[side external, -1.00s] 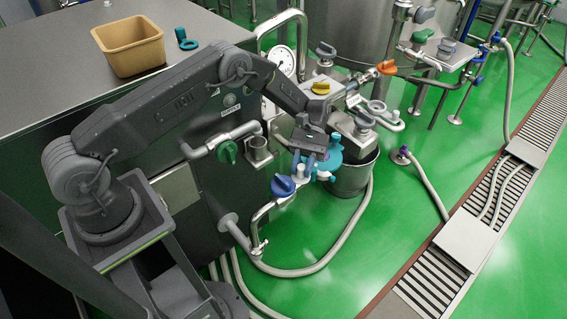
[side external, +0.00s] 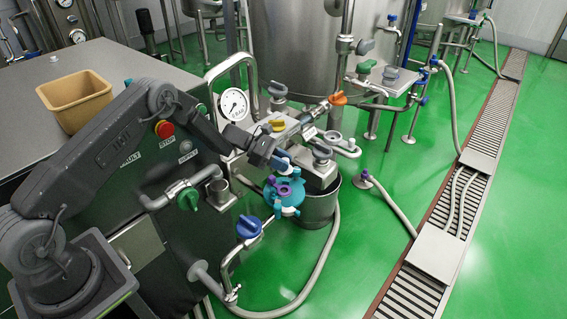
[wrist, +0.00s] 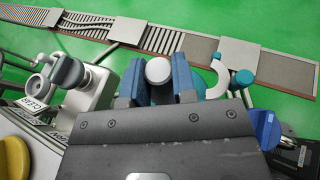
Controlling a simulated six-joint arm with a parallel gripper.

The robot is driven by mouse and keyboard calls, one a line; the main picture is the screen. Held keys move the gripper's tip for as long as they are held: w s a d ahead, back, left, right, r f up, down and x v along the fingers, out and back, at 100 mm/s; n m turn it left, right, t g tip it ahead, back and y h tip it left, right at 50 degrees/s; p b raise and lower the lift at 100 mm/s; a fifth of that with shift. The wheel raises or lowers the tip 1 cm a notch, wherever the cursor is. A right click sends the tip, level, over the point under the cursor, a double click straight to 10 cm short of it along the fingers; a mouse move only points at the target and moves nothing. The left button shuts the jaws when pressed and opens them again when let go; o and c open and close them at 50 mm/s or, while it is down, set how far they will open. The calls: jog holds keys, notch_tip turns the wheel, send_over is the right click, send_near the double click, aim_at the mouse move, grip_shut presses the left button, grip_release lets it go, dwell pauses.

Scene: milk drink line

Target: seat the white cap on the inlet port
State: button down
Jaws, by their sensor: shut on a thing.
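My gripper (wrist: 157,84) has two blue fingers, one on each side of the round white cap (wrist: 159,70) in the wrist view. It is shut on the cap, whose flat top faces the wrist camera. I cannot tell which fitting is the inlet port, or whether the cap touches anything.
A steel bucket (side external: 318,207) stands behind the teal body. A blue-handled valve (side external: 248,227) is in front and a green knob (side external: 188,199) to the left. A pressure gauge (side external: 234,104) and yellow knob (side external: 277,125) are close behind.

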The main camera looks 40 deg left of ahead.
aim_at(273, 177)
jog(key=shift+f, duration=4)
jog(key=shift+f, duration=0.5)
jog(key=c, duration=0.8)
grip_release()
jog(key=shift+s, duration=0.1)
jog(key=shift+c, duration=0.2)
jog(key=shift+a, duration=0.1)
jog(key=shift+s+a+r, duration=0.1)
jog(key=shift+a, duration=0.15)
jog(key=v, duration=0.2)
jog(key=shift+a+r, duration=0.25)
jog(key=shift+r, duration=0.2)
notch_tip(273, 177, up, 6)
jog(key=shift+d+r, duration=0.25)
jog(key=shift+r, duration=0.15)
